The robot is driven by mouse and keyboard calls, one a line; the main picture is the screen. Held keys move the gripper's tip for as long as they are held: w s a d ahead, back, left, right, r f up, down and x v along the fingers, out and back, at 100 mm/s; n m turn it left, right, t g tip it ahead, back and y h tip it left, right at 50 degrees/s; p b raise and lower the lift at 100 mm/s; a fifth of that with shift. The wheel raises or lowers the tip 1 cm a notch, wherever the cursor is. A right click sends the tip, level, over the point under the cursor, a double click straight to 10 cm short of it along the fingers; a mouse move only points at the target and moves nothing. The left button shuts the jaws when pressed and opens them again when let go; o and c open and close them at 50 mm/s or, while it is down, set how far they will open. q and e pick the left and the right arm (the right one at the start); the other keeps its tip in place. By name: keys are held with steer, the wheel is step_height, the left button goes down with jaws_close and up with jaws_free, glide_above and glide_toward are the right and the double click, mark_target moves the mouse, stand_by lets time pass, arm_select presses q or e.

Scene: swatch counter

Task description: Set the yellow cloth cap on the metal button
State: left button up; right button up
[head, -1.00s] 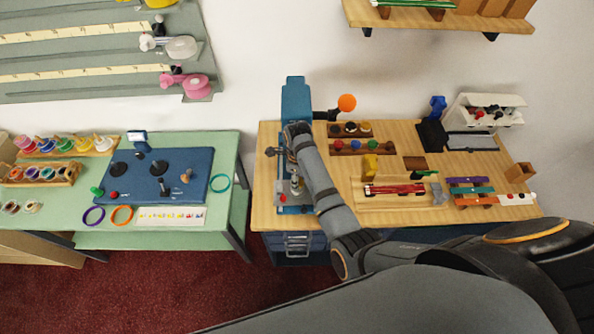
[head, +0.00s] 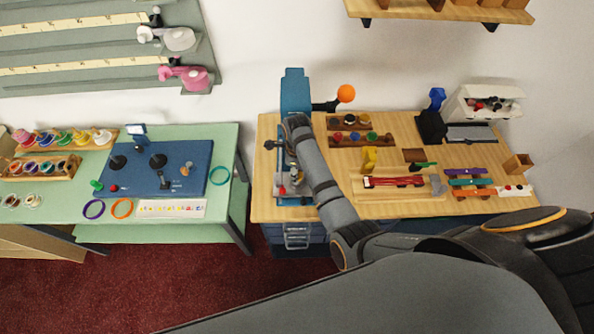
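My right arm comes in from the lower right and reaches over the blue press (head: 295,92) on the wooden desk. Its gripper (head: 291,174) points down over the press base, partly behind my own arm link. It is too small and covered to tell whether the fingers are open or shut, or what they hold. I cannot make out the metal button; the arm covers much of the press base. My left gripper is not in view.
An orange ball (head: 346,93) tops the press lever. A front rack (head: 345,142) holds red, blue and green pieces. A yellow tool (head: 369,160) and a wooden tray (head: 400,193) lie to the right. A green table (head: 226,150) stands left, across a gap.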

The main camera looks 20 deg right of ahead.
steer(key=shift+f+b, duration=0.3)
steer(key=shift+f, duration=0.3)
stand_by(0.5)
steer(key=o, duration=0.7)
